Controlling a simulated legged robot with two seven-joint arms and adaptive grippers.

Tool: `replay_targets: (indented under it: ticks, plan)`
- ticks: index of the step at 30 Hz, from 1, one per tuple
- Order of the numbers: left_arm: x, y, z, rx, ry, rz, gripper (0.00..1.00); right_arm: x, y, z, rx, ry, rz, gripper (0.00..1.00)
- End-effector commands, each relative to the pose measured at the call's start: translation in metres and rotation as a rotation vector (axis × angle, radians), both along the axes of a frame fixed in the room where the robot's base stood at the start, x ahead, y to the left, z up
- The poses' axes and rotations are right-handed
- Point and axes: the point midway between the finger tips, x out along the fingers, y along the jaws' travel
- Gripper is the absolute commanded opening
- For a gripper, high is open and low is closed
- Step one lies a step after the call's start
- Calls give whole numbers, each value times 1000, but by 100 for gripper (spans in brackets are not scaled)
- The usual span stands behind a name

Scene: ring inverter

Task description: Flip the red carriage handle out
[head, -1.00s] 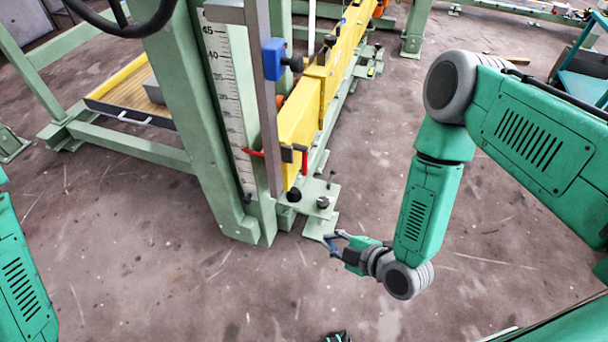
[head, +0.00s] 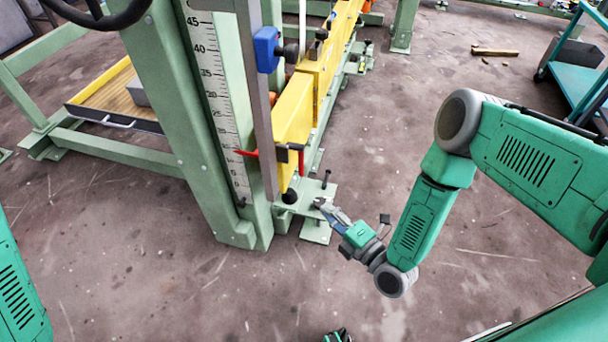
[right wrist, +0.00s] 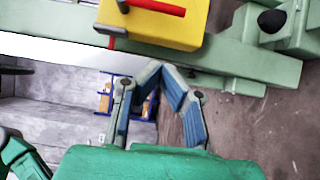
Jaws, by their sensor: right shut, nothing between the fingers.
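The red carriage handle (head: 301,162) is a short red bar at the lower end of the grey upright, beside the yellow beam (head: 293,112). In the head view it hangs downward from a dark crosspiece. In the right wrist view the red handle (right wrist: 160,7) lies across the yellow block's face near the top edge. My right gripper (head: 319,203) is below the handle and apart from it, over the green foot plate. In the right wrist view its fingers (right wrist: 163,70) are together and empty, short of the yellow block.
A second red piece (head: 246,153) sits by the white scale (head: 215,85). A blue block (head: 266,50) with a black knob is higher on the upright. The green frame post (head: 168,100) stands left. Open floor (head: 380,160) lies right of the frame.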

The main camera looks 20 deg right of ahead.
Motion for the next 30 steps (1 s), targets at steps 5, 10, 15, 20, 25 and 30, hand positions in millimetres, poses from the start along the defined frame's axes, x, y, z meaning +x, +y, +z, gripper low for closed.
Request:
replay_targets:
  ticks: [5,10,15,20,25,30]
  plan:
    - [0,0,-9,0,0,0,0,25,10,-1,2,-4,-2,0]
    - [0,0,-20,0,0,0,0,60,24,-2,2,-4,-2,0]
    - [0,0,-30,0,0,0,0,92,37,-2,2,-1,-2,0]
    - [0,0,-38,0,0,0,0,113,25,-2,0,-1,-3,0]
    - [0,0,-41,0,0,0,0,124,21,-1,0,0,-1,0]
    - [0,0,-40,0,0,0,0,125,20,0,1,1,0,0]
